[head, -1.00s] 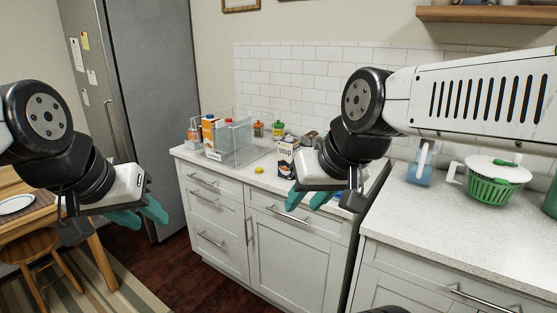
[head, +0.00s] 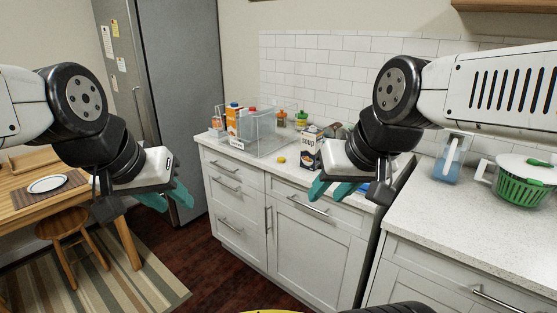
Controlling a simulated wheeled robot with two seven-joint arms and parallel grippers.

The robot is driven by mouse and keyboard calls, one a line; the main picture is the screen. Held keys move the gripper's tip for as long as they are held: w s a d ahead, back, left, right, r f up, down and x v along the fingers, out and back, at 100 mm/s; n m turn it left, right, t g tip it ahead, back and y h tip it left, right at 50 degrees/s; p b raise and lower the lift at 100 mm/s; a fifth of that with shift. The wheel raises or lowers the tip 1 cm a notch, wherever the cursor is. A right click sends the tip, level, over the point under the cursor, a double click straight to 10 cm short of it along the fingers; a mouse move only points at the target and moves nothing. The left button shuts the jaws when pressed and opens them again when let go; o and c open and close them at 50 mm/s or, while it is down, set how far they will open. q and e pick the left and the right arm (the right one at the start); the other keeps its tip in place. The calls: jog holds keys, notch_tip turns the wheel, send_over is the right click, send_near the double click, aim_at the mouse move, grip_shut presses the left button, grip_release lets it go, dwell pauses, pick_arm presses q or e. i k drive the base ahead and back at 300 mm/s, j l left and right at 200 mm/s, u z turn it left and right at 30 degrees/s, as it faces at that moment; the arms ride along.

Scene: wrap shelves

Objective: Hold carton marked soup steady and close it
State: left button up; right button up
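The carton marked soup (head: 307,147) stands upright on the white counter, dark with a white label band. Its lower right part is hidden behind my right gripper. A small yellow round thing (head: 279,160), perhaps its cap, lies on the counter to its left. The carton's top is too small to make out whether it is open. My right gripper (head: 331,192) hangs in front of the counter, its teal fingers spread, nearer to me than the carton. My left gripper (head: 168,200) is out over the floor left of the counter, with its teal fingers apart and nothing between them.
A clear bin (head: 262,140) with an orange carton (head: 233,120) and bottles stands left of the soup carton. A blue bottle (head: 447,160) and green salad spinner (head: 525,184) stand on the right counter. The dining table (head: 80,193) and stool (head: 62,229) are at left.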

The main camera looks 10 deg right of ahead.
aim_at(312, 138)
jog(key=i+l+u, duration=0.2)
jog(key=i+l, duration=0.2)
jog(key=i, duration=0.25)
jog(key=i+l+u, duration=0.2)
jog(key=i+l, duration=0.3)
jog(key=i, duration=0.1)
